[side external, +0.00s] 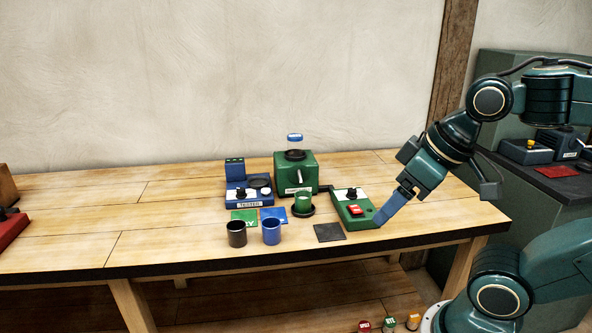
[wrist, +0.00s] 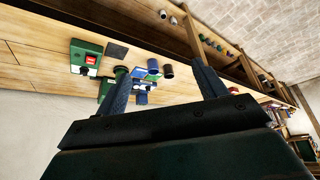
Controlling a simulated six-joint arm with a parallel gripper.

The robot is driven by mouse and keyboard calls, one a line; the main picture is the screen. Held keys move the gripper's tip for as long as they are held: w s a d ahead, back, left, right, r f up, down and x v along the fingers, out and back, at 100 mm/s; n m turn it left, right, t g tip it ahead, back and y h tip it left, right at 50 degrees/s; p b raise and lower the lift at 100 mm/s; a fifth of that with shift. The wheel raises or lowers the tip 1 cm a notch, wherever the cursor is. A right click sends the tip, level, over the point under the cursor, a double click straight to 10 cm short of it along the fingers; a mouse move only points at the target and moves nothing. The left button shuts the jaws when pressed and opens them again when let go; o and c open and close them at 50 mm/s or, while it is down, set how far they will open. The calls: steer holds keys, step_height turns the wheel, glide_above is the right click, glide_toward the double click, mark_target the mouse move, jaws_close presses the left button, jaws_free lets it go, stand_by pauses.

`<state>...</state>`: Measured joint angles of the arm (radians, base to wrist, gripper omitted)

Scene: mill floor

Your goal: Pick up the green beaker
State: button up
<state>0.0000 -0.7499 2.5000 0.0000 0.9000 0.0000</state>
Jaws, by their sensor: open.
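A small green round shape near the left fingertip there may be the beaker, partly hidden by that finger.
A black cup (side external: 236,234) and a blue cup (side external: 271,232) stand left-front of the beaker. Green (side external: 244,216) and blue (side external: 274,214) cards lie behind them, near a blue tester (side external: 249,192). A dark square mat (side external: 329,233) lies right-front. The bench's left half is mostly clear.

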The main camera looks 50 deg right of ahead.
steer(key=w+d+r+m+g, duration=0.1)
steer(key=w+r+m, duration=0.15)
steer(key=w, duration=0.25)
steer(key=w+d+r+m, duration=0.2)
steer(key=w+m, duration=0.1)
steer(key=w, duration=0.2)
steer(key=m+g, duration=0.5)
steer(key=m, duration=1.2)
glide_above(303, 203)
steer(key=w+d, duration=0.2)
steer(key=shift+s+a+f, duration=0.1)
steer(key=shift+f, duration=11.4)
steer(key=shift+f, duration=0.1)
